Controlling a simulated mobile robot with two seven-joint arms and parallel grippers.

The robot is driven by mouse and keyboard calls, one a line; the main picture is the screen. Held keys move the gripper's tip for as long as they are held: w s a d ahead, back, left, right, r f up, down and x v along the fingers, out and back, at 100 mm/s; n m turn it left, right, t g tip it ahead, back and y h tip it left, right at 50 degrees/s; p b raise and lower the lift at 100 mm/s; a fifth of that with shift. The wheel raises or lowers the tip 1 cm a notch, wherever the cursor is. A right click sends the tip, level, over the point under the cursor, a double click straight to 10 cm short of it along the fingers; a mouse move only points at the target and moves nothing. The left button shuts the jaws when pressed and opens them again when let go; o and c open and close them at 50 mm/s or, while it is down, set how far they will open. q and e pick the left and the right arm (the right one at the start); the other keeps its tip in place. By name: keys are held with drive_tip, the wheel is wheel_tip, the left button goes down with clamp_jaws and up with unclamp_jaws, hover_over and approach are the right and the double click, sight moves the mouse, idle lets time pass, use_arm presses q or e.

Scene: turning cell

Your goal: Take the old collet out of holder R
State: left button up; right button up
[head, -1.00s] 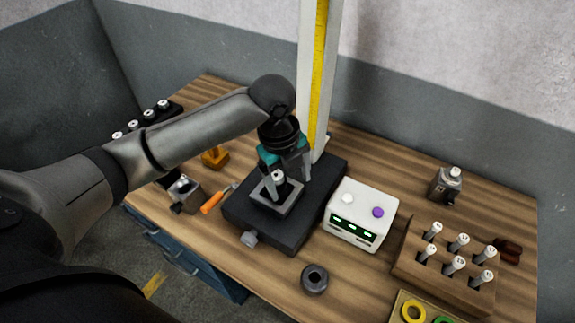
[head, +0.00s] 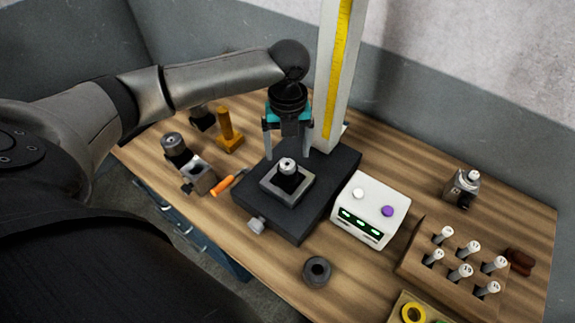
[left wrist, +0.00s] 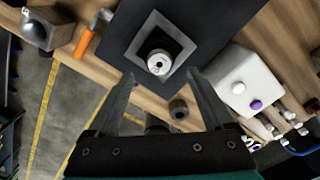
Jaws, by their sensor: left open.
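A dark holder (head: 288,184) stands upright in the square grey seat of the black measuring stand. A pale collet with a round hole (head: 287,164) shows at its top, also in the left wrist view (left wrist: 159,63). I see no letter that marks this as holder R. My left gripper (head: 287,150) is open and empty, above and a little behind the holder. In the left wrist view its two fingers (left wrist: 160,76) are apart, with the collet beyond them in the gap. A dark ring nut (head: 317,271) lies on the bench. My right gripper is not in view.
The stand's tall white column (head: 338,80) rises close behind my gripper. A white box with green displays (head: 364,209) is right of the stand. A wooden rack of collets (head: 440,265) and another holder (head: 462,188) are farther right. An orange-handled tool (head: 222,186) lies left.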

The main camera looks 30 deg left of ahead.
sight(287, 164)
use_arm(q)
wheel_tip(287, 164, down, 5)
drive_tip(key=shift+a+r, duration=0.1)
clamp_jaws()
idle(0.8)
